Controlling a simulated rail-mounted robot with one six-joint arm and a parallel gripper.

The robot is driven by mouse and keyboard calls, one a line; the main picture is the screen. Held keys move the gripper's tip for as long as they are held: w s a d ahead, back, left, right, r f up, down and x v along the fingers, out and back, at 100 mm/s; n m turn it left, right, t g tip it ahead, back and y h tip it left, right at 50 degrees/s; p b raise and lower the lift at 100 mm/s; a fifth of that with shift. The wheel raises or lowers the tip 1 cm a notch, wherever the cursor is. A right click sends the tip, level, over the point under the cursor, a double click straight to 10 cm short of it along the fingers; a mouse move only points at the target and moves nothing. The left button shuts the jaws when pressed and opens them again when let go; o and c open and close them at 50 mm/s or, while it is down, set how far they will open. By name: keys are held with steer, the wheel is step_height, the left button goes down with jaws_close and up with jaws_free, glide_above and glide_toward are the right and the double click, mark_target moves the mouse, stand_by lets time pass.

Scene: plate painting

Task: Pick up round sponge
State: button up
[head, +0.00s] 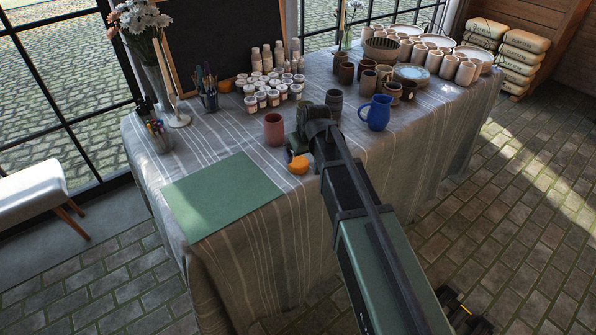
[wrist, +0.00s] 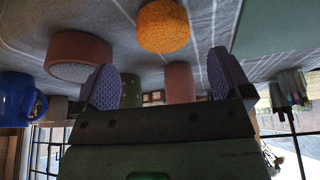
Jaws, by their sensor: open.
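The round sponge is orange. In the head view the round sponge (head: 298,165) lies on the striped cloth, just below my gripper (head: 296,150) and right of the green mat.
A pink cup (head: 274,130) stands close behind the sponge. A blue mug (head: 377,113) stands to the right. The green mat (head: 222,195) lies flat to the left. White paint jars (head: 270,93) and brown cups (head: 367,82) fill the back. The cloth at the front is clear.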

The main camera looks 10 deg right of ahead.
mark_target(298, 161)
steer(key=shift+b+x, duration=0.3)
steer(key=shift+x, duration=0.8)
steer(key=b+x, duration=0.4)
steer(key=x, duration=0.1)
steer(key=shift+w+a+b, duration=0.1)
steer(key=shift+a+b, duration=0.1)
steer(key=shift+b, duration=0.1)
steer(key=shift+r, duration=0.2)
steer(key=shift+c, duration=0.2)
steer(key=c, duration=1)
